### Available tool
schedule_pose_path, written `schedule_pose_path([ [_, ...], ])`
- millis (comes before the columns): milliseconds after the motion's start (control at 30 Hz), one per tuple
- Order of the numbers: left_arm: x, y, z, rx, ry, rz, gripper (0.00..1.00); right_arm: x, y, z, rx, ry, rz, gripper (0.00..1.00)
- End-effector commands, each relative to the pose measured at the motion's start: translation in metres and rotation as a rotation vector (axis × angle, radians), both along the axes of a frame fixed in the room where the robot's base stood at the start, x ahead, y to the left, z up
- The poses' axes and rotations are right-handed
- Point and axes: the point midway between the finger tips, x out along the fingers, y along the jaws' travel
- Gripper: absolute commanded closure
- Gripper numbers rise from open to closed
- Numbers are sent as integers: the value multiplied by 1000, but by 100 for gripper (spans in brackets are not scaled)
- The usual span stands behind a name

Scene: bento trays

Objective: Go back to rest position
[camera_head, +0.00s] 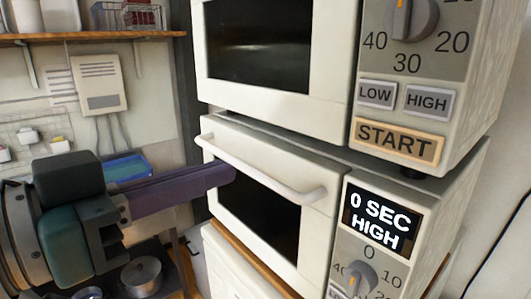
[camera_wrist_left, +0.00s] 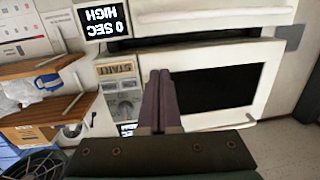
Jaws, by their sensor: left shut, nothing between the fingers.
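My left gripper (camera_head: 228,172) reaches in from the left, its purple fingers shut and empty. Its tips are in front of the lower microwave's door, just below the white handle (camera_head: 265,170); I cannot tell whether they touch. In the left wrist view the shut fingers (camera_wrist_left: 159,78) point at the microwave front. The lower microwave (camera_head: 325,205) has its door closed, and its display (camera_head: 381,220) reads 0 SEC HIGH. My right gripper is in neither view.
An upper microwave (camera_head: 335,60) is stacked on the lower one. A wooden shelf (camera_head: 95,36) holds a wire basket on the left wall. A metal pot (camera_head: 142,275) stands below my left arm. Open floor shows at right in the left wrist view.

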Motion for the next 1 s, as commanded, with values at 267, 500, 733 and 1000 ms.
schedule_pose_path([
  [267,-48,59,-42,255,465,451,100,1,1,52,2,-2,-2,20],
  [500,-162,104,-84,486,953,526,100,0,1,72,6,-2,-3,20],
  [733,-197,111,-91,539,1077,511,100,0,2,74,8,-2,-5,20],
  [1000,-197,111,-91,539,1077,511,100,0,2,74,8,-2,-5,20],
])
